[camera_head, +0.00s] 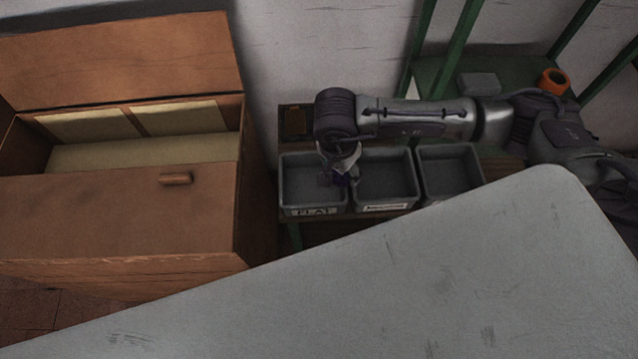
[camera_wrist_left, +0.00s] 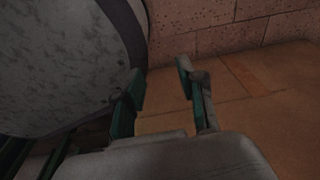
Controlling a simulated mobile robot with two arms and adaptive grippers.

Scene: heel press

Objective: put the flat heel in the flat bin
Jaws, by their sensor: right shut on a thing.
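The flat bin (camera_head: 289,200) is a grey open tray with a "FLAT" label on its front, leftmost of three bins. My right gripper (camera_head: 338,180) points down over the right side of the flat bin, close to the wall it shares with the middle bin. It is shut on a small dark piece, which I take to be the flat heel; its shape is too dark and too covered by the fingers to make out. My left gripper (camera_wrist_left: 160,84) shows in the left wrist view, open and empty, with its two fingers apart above the brown floor.
The middle bin (camera_head: 386,203) and right bin (camera_head: 452,192) stand beside the flat bin. A large wooden chest (camera_head: 120,220) with its lid raised is at the left. A grey surface (camera_head: 400,290) fills the foreground. An orange roll (camera_head: 553,81) sits on the green rack behind.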

